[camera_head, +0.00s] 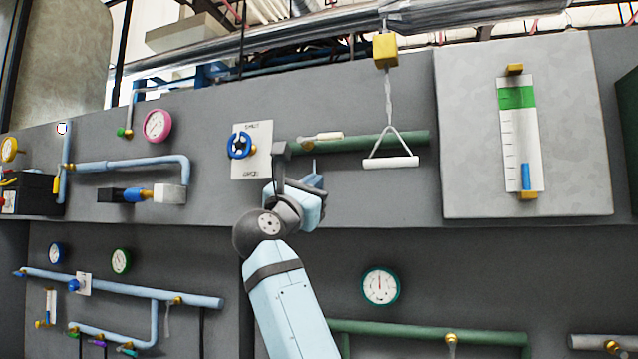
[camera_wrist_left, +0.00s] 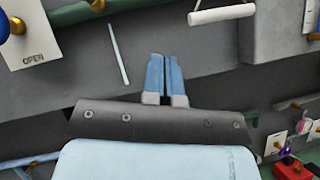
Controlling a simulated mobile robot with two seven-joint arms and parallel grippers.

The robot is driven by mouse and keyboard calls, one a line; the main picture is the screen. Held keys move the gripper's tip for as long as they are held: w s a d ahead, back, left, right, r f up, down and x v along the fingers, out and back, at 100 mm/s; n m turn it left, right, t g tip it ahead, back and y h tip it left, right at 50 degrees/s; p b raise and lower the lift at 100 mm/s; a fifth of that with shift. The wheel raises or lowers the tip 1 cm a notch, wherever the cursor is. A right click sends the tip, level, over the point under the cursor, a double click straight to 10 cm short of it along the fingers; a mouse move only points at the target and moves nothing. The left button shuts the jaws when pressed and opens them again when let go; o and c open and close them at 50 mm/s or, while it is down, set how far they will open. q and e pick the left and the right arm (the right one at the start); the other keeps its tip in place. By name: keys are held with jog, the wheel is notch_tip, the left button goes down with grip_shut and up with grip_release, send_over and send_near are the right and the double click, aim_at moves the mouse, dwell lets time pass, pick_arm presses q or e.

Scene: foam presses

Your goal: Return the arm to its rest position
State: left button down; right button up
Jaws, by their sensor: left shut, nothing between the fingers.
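My left arm rises from the bottom middle of the head view, in front of the grey wall panel (camera_head: 220,203). Its gripper (camera_head: 318,182) is partly hidden by the wrist, below the green pipe (camera_head: 375,143). In the left wrist view the two blue fingers (camera_wrist_left: 165,58) are together with nothing between them. They are apart from the white pull handle (camera_head: 391,162), which hangs on a chain to the right and also shows in the left wrist view (camera_wrist_left: 221,14). My right gripper is not in view.
A blue valve wheel (camera_head: 240,145) on a white plate is left of the gripper. A level gauge (camera_head: 520,130) is mounted at the right. Blue pipes and round gauges, such as the pink one (camera_head: 157,125), stick out on the left. A green-rimmed gauge (camera_head: 380,286) is lower right.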

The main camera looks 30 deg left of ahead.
pick_arm(q)
jog(key=shift+s+f, duration=0.1)
jog(key=shift+s, duration=0.15)
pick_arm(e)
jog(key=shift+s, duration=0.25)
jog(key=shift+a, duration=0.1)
